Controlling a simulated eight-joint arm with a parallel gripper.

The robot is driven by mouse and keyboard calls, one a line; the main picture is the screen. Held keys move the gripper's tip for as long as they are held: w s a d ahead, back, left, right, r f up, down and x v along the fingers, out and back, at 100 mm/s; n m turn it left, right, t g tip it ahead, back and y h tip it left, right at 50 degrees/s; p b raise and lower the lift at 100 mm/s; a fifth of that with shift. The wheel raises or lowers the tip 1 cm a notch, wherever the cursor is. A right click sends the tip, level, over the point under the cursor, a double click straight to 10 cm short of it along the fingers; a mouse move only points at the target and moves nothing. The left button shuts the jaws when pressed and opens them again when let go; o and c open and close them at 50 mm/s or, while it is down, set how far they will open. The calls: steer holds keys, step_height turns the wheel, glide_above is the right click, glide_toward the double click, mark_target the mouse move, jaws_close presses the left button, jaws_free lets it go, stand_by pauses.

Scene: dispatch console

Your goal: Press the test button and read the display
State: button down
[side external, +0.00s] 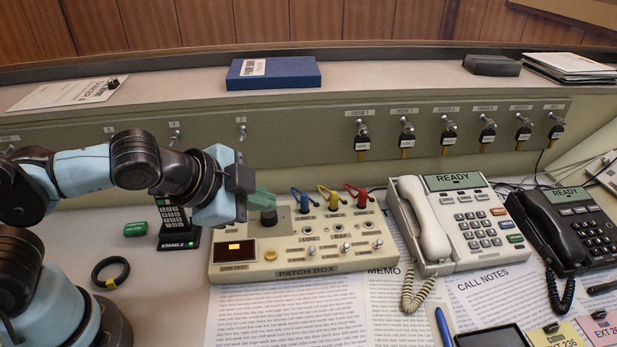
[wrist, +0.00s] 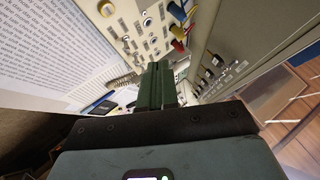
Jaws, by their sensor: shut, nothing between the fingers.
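The beige patch box (side external: 325,263) lies on the desk. A dark display (side external: 235,251) at its left end shows a small amber lit patch; I cannot read any characters. A round yellow button (side external: 270,255) sits right of the display; I cannot read a label naming it as the test button. The fingers also show in the wrist view (wrist: 158,70).
Blue, yellow and red plugs (side external: 333,201) stand close right of my gripper. A white phone (side external: 460,230) and a black phone (side external: 568,225) stand farther right. A black ring (side external: 110,272) and green cylinder (side external: 136,229) lie left. Printed sheets cover the front desk.

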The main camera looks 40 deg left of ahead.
mark_target(267, 257)
steer(key=shift+f, duration=0.1)
steer(key=shift+f, duration=4.3)
steer(key=shift+f, duration=0.15)
steer(key=shift+f, duration=0.25)
steer(key=shift+r, duration=0.15)
steer(key=shift+r, duration=0.25)
steer(key=shift+r, duration=0.1)
steer(key=shift+r, duration=2.4)
